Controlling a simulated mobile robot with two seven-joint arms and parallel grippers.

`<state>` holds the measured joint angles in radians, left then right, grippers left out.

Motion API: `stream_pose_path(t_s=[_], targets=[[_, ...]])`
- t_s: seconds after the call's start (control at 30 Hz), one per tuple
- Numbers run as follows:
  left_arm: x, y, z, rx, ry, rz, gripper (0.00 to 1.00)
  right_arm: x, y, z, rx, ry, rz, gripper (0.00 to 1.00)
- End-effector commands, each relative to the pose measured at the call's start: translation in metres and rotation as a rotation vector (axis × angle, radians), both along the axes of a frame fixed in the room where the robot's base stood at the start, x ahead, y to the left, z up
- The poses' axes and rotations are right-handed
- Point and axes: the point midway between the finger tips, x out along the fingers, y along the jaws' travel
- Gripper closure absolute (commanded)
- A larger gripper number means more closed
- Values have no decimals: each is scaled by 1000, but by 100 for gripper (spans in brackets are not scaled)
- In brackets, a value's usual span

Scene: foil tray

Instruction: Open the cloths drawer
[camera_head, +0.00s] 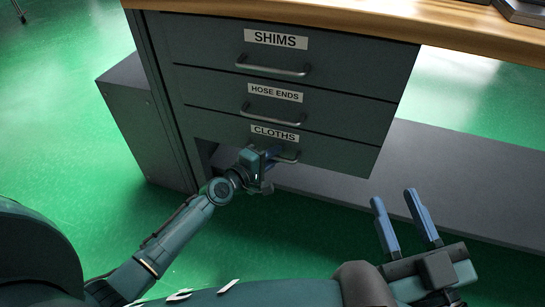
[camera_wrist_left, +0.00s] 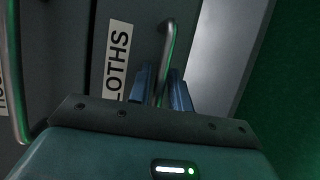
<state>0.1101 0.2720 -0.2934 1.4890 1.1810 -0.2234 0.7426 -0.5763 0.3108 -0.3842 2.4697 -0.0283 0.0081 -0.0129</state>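The cloths drawer (camera_head: 335,155) is the lowest of three grey drawers, under the hose ends drawer. Its front looks about flush with the fronts above, and its white CLOTHS label also shows in the left wrist view (camera_wrist_left: 117,62). My left gripper (camera_head: 272,153) is at its bar handle (camera_head: 288,158). In the left wrist view the handle (camera_wrist_left: 166,50) runs between the two blue fingers, which are close together on either side of it, and the gripper looks shut on it. My right gripper (camera_head: 407,200) is open and empty, low on the right, away from the drawers.
The shims drawer (camera_head: 340,60) and hose ends drawer (camera_head: 345,108) are above, with bar handles of their own. A wooden worktop (camera_head: 330,14) overhangs them. A grey low shelf (camera_head: 450,185) extends to the right. Green floor (camera_head: 300,210) is free in front.

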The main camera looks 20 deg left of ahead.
Motion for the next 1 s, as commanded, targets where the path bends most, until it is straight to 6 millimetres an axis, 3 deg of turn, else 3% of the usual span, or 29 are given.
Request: stream_pose_path(t_s=[0.17, 0.43, 1.0], targets=[[0, 0, 0, 0, 0, 0, 80, 0, 0, 1, -1, -4, 2, 64], [0, 0, 0, 1, 0, 0, 100, 1, 0, 2, -1, -7, 1, 64], [-1, 1, 0, 1, 0, 1, 100, 1, 0, 2, -3, -5, 1, 64]])
